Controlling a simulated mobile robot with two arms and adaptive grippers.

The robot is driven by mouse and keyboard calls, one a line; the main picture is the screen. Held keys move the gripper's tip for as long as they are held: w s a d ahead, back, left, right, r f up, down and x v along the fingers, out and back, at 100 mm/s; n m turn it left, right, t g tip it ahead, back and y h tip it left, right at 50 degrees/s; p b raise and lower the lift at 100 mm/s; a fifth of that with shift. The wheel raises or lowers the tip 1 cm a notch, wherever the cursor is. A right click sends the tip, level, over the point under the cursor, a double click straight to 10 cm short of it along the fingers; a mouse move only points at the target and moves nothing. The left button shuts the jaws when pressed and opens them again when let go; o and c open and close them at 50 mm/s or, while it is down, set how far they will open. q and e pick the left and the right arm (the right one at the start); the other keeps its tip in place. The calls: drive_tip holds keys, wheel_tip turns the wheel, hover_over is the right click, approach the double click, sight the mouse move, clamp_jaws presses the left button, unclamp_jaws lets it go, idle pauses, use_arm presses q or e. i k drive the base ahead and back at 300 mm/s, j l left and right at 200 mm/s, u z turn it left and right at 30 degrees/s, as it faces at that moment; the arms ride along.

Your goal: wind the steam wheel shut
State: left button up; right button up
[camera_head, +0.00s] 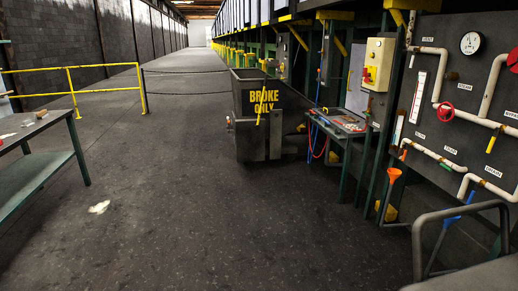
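A red handwheel (445,112) sits on a white pipe on the dark panel (465,85) at the right. Another red part (513,60) is cut off by the right edge. A green handle (446,167) is on a lower pipe. I cannot tell how far the red wheel is turned. Neither of my grippers shows in the view.
A grey bent tube rail (455,212) rises in front of the panel. A bench (45,170) is at the left.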

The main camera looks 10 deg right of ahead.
sight(442, 112)
drive_tip(key=i+z, duration=0.2)
drive_tip(key=i, duration=0.4)
drive_tip(key=i+j+z, duration=0.2)
drive_tip(key=i, duration=0.35)
drive_tip(key=i+j+z, duration=0.2)
drive_tip(key=i, duration=0.4)
drive_tip(key=l, duration=0.1)
